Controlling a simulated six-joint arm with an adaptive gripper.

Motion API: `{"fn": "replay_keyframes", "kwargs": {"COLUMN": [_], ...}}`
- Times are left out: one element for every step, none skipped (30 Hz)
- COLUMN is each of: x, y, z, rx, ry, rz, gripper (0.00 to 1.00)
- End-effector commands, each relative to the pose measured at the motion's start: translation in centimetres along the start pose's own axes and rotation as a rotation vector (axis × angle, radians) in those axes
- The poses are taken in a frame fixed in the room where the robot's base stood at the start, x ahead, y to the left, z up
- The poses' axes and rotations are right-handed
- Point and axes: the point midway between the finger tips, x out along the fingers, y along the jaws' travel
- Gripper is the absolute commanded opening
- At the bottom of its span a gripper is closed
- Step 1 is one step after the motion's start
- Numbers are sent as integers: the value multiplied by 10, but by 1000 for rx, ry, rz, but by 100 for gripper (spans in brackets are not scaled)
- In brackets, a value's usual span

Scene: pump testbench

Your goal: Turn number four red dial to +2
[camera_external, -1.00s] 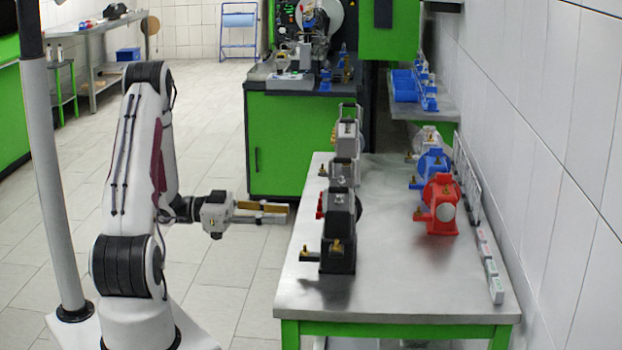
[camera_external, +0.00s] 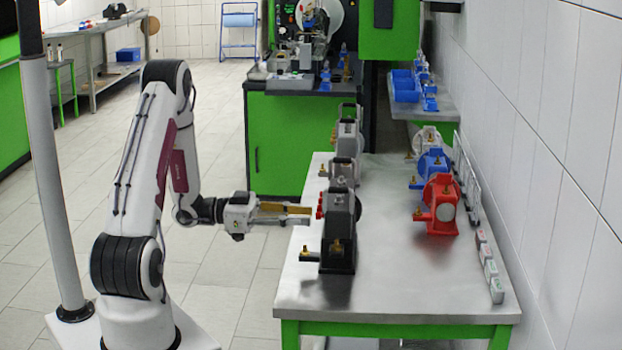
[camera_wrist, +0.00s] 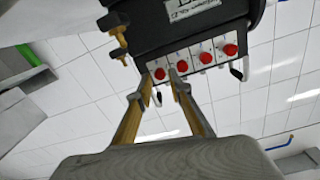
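The dark test unit (camera_external: 338,232) stands at the table's left edge, with small red dials (camera_external: 320,206) on its left side. In the wrist view its panel shows several red dials in a row: the leftmost (camera_wrist: 159,73), then others (camera_wrist: 181,66), (camera_wrist: 205,57) and the rightmost (camera_wrist: 230,49). Their numbers and scale marks are too small to read. My gripper (camera_external: 308,214) points right at this panel, just short of it. In the wrist view my gripper (camera_wrist: 160,86) is open and empty, its fingertips on either side of the leftmost dial with no clear contact.
A brass fitting (camera_wrist: 118,32) sticks out left of the dials in the wrist view. Grey units (camera_external: 346,140) stand behind the dark one on the metal table (camera_external: 390,285). Red (camera_external: 441,205) and blue (camera_external: 433,165) pumps stand at the right.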

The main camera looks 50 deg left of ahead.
Motion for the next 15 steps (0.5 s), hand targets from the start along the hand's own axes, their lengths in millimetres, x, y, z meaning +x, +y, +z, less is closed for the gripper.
{"fn": "replay_keyframes", "kwargs": {"x": [5,8,11,12,14,16,18,19,20,21,22,22,22,22,22], "y": [1,1,0,0,0,0,0,0,0,0,0,0,0,0,0], "z": [0,0,0,0,0,0,0,0,0,0,0,0,0,0,0], "rx": [0,0,0,0,0,0,0,0,0,0,0,0,0,0,0], "ry": [0,0,0,0,0,0,0,0,0,-1,-1,-1,-1,-1,-1], "rz": [3,3,2,2,2,2,2,2,1,1,0,0,0,0,0], "gripper": [20,20,20,20,20,20,20,20,20,20,20,20,20,20,20]}}
